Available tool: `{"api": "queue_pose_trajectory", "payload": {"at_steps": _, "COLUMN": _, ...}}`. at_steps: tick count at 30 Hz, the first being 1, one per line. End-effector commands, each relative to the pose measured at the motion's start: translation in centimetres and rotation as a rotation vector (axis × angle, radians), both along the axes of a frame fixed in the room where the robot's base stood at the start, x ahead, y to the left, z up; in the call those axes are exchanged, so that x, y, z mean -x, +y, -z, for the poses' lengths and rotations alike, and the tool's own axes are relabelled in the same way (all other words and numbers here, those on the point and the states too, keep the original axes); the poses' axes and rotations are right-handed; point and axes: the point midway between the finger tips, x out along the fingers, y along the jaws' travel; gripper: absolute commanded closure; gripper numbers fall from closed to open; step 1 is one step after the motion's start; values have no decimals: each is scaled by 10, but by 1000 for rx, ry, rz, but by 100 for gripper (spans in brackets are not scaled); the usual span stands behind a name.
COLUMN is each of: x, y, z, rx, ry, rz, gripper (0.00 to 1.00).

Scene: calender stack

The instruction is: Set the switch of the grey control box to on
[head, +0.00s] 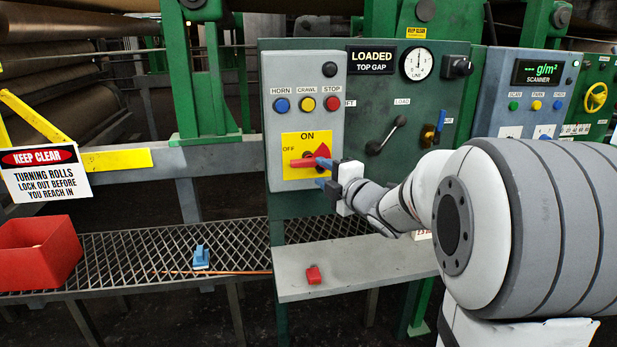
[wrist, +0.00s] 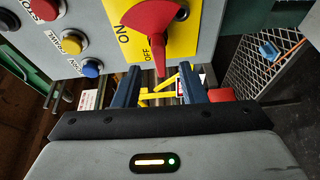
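The grey control box (head: 281,117) carries a yellow plate (head: 290,139) marked ON at the top and OFF at the left. Its red switch (head: 301,163) has its handle pointing left, at OFF, in the head view. In the wrist view the picture is turned, and the red switch (wrist: 154,25) points down over the OFF mark. My gripper (head: 322,172) is at the lower right of the plate. In the wrist view my gripper (wrist: 160,67) is open, with blue fingers either side of the handle's tip and gaps on both sides. Contact is not visible.
Blue, yellow and red buttons (head: 308,104) sit above the switch. A green panel with a lever (head: 386,135) stands to the right. A shelf (head: 355,262) below holds a small red block (head: 314,275). A red bin (head: 38,252) and a blue object (head: 201,257) are at left.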

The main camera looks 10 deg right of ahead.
Motion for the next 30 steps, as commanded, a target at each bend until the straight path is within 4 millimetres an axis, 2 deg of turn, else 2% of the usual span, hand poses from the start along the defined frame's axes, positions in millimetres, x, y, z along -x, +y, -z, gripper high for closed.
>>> {"api": "queue_pose_trajectory", "payload": {"at_steps": 5, "x": -9, "y": 7, "z": 0, "rx": 19, "ry": -28, "rz": -32, "gripper": 62}}
{"api": "queue_pose_trajectory", "payload": {"at_steps": 15, "x": -57, "y": 21, "z": 0, "rx": 17, "ry": -26, "rz": -19, "gripper": 62}}
{"api": "queue_pose_trajectory", "payload": {"at_steps": 18, "x": -66, "y": 23, "z": -1, "rx": 17, "ry": -26, "rz": -16, "gripper": 62}}
{"api": "queue_pose_trajectory", "payload": {"at_steps": 29, "x": -72, "y": 24, "z": 0, "rx": 17, "ry": -26, "rz": -13, "gripper": 62}}
{"api": "queue_pose_trajectory", "payload": {"at_steps": 30, "x": -72, "y": 24, "z": 0, "rx": 17, "ry": -26, "rz": -13, "gripper": 65}}
